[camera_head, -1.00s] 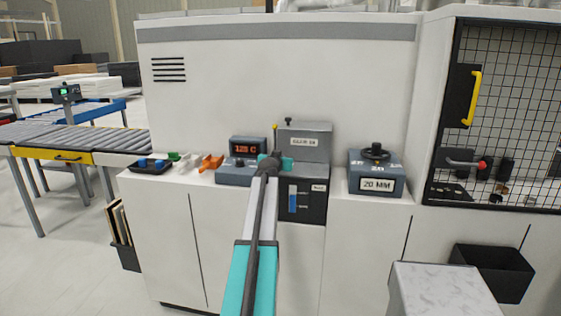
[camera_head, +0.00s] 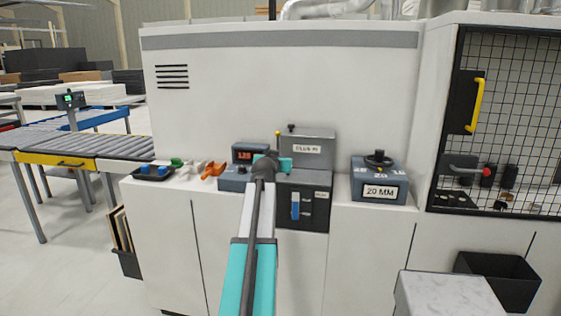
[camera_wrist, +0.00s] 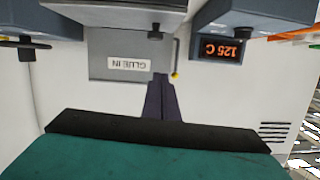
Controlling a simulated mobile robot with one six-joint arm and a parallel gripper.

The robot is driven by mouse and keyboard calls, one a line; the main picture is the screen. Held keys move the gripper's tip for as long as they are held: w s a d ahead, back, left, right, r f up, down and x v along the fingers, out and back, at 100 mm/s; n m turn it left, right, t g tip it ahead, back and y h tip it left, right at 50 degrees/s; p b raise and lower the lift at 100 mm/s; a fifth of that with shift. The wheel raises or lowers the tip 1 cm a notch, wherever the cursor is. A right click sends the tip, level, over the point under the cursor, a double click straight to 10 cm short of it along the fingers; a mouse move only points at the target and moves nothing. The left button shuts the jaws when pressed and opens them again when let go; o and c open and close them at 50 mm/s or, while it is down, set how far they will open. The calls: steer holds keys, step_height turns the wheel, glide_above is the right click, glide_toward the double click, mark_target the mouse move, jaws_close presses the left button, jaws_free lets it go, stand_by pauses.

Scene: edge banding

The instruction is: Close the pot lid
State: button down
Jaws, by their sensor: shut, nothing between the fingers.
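The glue unit stands on the machine ledge, with a dark front (camera_head: 316,214) and a blue level window. In the upside-down wrist view, the panel (camera_wrist: 105,68) and a dark knob (camera_wrist: 155,32) lie beyond my gripper (camera_wrist: 160,76). Its dark fingers are together and empty. The head view hides the fingertips behind my wrist.
A thin rod with a yellow tip (camera_wrist: 175,76) stands beside the panel. A caged section (camera_head: 500,110) bounds the right. The white machine wall (camera_head: 280,85) is behind.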

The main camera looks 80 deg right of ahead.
steer(key=shift+v, duration=1.05)
steer(key=shift+w, duration=0.1)
